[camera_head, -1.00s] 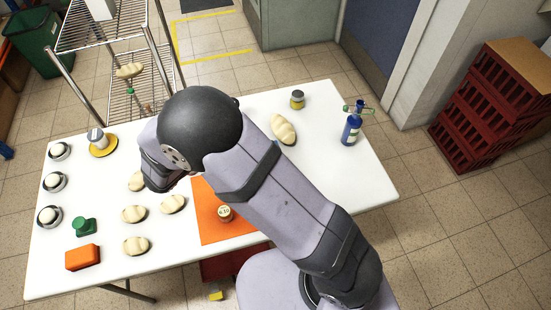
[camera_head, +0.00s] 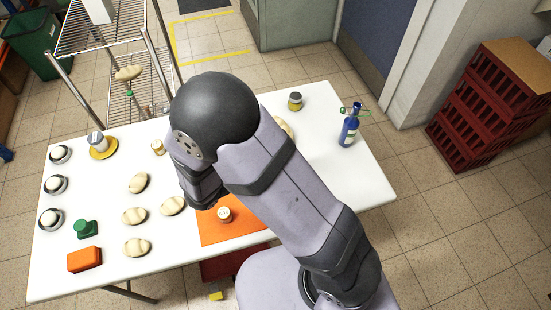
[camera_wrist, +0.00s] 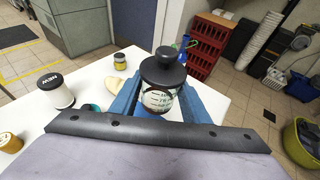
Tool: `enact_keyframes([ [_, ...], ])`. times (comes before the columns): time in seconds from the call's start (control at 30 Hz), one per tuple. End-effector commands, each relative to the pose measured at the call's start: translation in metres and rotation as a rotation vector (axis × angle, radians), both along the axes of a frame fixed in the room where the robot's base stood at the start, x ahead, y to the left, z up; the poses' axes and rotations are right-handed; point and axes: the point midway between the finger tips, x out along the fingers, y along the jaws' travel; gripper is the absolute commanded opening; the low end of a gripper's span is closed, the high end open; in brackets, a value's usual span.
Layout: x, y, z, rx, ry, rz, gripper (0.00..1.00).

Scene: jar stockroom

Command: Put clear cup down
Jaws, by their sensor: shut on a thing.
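A clear cup (camera_wrist: 157,101) with green markings and a dark, knobbed lid-like top (camera_wrist: 163,68) stands between the blue fingers of my gripper (camera_wrist: 165,95) in the wrist view. The gripper is shut on it and the cup looks upright. Its base is hidden, so I cannot tell whether it touches the table. In the head view my arm hides the gripper's fingers and the cup. The white table (camera_head: 320,180) lies below, with an orange mat (camera_head: 238,232) near its front edge just right of my wrist.
A small jar (camera_head: 224,214) stands on the mat. Several bread rolls (camera_head: 136,247) lie to the left, near an orange block (camera_head: 84,259). A blue bottle (camera_head: 349,128) and a yellow jar (camera_head: 295,101) stand at right. The table's right end has clear room.

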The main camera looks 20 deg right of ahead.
Motion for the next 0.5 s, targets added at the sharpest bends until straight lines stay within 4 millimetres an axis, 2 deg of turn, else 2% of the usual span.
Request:
enact_keyframes([
  [0.2, 0.0, 0.0, -0.024, -0.003, 0.002, 0.0, 0.21],
  [0.5, 0.001, 0.001, -0.031, 0.0, -0.002, 0.001, 0.21],
])
